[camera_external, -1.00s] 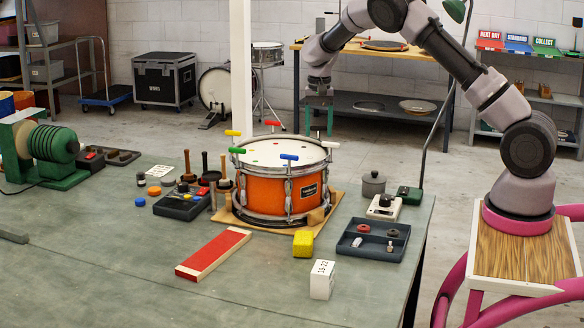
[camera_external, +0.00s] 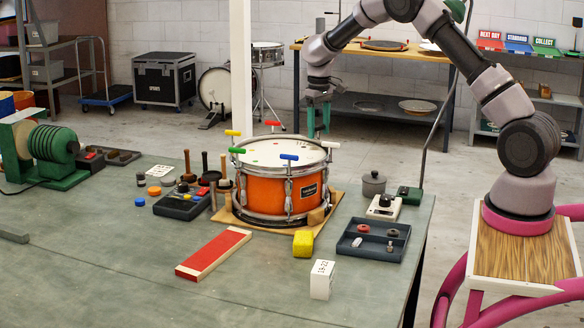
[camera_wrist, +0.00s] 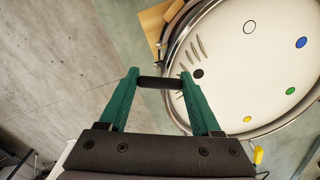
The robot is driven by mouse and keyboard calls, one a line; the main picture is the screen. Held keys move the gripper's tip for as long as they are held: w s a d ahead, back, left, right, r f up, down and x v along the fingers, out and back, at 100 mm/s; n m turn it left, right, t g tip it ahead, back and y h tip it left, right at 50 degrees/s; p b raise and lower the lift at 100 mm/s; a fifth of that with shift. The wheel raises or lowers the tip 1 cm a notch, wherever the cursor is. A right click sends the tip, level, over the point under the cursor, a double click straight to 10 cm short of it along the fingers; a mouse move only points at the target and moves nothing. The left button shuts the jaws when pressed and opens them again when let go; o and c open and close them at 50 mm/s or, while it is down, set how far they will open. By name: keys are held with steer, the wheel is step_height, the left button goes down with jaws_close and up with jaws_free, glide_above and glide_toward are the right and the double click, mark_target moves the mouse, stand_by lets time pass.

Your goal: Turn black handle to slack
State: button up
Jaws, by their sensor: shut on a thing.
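The orange drum (camera_external: 268,190) stands on a wooden board on the bench. Its white head (camera_wrist: 240,60) shows coloured dots in the wrist view, with a black dot (camera_wrist: 198,73) nearest my gripper. The black handle (camera_wrist: 158,83) lies crosswise between my green fingertips, at the drum's rim. My gripper (camera_wrist: 158,77) is shut on it, one finger at each end. In the external view my gripper (camera_external: 319,114) is at the drum's far right side; the black handle cannot be made out there.
Yellow (camera_external: 233,133), red (camera_external: 275,125), green (camera_external: 237,150), blue (camera_external: 289,157) and white (camera_external: 331,145) handles stand around the rim. A grey pot (camera_external: 373,184), a dial device (camera_external: 385,206) and a dark tray (camera_external: 352,249) sit right of the drum.

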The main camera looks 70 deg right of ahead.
steer(key=shift+w+r+n, duration=0.1)
steer(key=shift+n, duration=0.4)
steer(key=o, duration=1.4)
step_height(320, 180, up, 11)
steer(key=shift+f, duration=0.15)
